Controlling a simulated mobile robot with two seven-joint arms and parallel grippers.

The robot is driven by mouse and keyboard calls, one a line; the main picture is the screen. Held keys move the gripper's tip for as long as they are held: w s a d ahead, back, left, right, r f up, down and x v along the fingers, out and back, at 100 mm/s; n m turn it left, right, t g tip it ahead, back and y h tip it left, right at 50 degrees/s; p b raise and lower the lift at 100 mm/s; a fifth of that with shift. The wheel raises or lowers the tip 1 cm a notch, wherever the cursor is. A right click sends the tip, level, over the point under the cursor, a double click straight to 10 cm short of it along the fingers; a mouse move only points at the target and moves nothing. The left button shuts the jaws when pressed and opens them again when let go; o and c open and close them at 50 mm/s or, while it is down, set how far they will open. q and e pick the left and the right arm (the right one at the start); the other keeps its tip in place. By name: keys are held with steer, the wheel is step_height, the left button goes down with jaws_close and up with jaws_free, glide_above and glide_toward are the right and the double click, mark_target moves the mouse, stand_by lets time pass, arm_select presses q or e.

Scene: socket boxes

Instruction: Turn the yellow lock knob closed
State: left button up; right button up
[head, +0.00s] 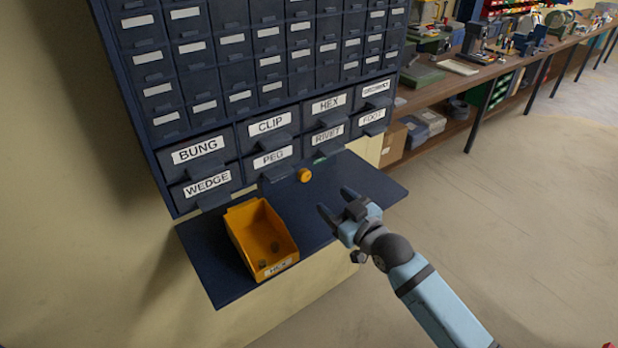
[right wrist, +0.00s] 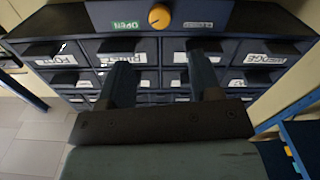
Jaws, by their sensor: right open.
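The yellow lock knob (head: 305,175) is a small round knob on the dark blue ledge, in front of the PEG and RIVET drawers. It also shows at the top of the right wrist view (right wrist: 159,16), between a green OPEN label (right wrist: 122,27) and a dark label (right wrist: 199,24) that I cannot read. I cannot tell which way the knob points. My right gripper (head: 335,200) is open and empty, to the right of and nearer than the knob, not touching it. In the right wrist view its two fingers (right wrist: 160,75) stand wide apart. My left gripper is not in view.
A yellow bin (head: 240,228) labelled HEX, with small dark parts inside, stands on the ledge (head: 220,282) left of the knob. Labelled drawers (head: 270,140) rise behind the ledge. A workbench (head: 440,92) with tools runs along the back right. Floor at right is clear.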

mark_target(307, 177)
steer(key=p+x, duration=0.1)
steer(key=x, duration=0.9)
steer(key=shift+w+a, duration=0.1)
steer(key=shift+w, duration=0.05)
steer(key=c, duration=0.9)
